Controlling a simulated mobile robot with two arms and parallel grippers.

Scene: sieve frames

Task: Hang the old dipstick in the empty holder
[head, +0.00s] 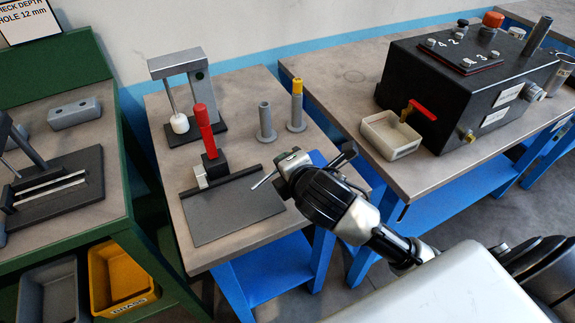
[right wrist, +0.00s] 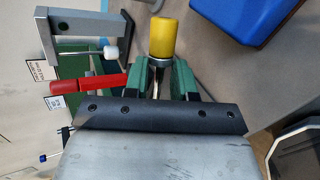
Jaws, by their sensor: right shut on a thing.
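My right gripper (right wrist: 158,68) is shut on the old dipstick, whose yellow handle (right wrist: 163,38) shows just beyond the green fingers in the right wrist view. In the head view a thin silver rod (head: 262,181) sticks out to the left of this gripper, above the middle table; the handle is hidden there. The empty holder (head: 265,122) is a grey upright tube on a round foot, behind the gripper and apart from it. A second grey holder (head: 297,118) beside it, to the right, carries a yellow-topped piece (head: 297,87). My left gripper is not seen.
A press with a white tip (head: 180,123) and a red-handled tool (head: 204,117) in a black fixture stand left of the holders. A dark plate (head: 235,215) lies in front. A pale tray (head: 390,135) and a black machine (head: 455,85) occupy the right table.

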